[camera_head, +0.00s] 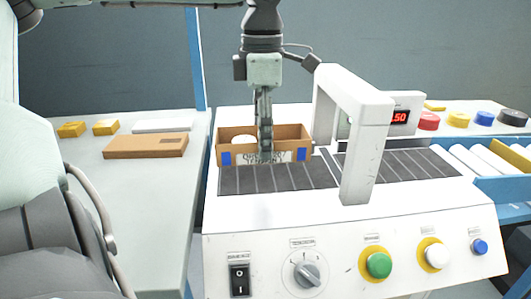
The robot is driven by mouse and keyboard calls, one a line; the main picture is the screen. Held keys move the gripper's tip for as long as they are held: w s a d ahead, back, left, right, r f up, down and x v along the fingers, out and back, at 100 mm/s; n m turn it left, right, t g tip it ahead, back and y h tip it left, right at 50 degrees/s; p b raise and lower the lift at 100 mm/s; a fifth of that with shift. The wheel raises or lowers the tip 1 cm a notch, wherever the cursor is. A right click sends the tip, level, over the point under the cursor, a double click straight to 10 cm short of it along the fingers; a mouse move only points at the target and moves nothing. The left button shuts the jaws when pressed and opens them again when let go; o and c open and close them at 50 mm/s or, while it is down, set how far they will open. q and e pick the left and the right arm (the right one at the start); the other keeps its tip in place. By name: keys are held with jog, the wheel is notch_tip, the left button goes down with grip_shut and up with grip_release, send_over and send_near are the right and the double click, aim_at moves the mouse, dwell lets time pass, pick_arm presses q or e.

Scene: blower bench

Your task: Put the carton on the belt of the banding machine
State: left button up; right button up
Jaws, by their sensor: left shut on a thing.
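The carton (292,139) is a small open brown box with blue marks and a printed label on its front; something pale shows inside it. It is at the left end of the dark belt (270,180) of the white banding machine (225,215). My left gripper (265,155) comes down from above and is shut on the carton's front wall. I cannot tell whether the carton's base touches the belt. The machine's white arch (355,90) stands just right of the carton. My right gripper is not in view.
A flat brown box (145,147), a white slab (175,126) and two small yellow blocks (72,130) lie on the left table (130,220). Several coloured rolls (458,120) stand at the back right. A roller conveyor (480,165) is at the right. Knobs and buttons line the machine's front.

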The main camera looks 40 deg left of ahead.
pick_arm(q)
jog(key=shift+w+d+f, duration=0.2)
jog(key=shift+f, duration=0.15)
notch_tip(320, 180, down, 3)
jog(key=shift+f, duration=0.3)
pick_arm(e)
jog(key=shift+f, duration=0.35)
pick_arm(q)
jog(key=shift+f, duration=0.1)
jog(key=shift+f, duration=0.1)
jog(key=o, duration=1.2)
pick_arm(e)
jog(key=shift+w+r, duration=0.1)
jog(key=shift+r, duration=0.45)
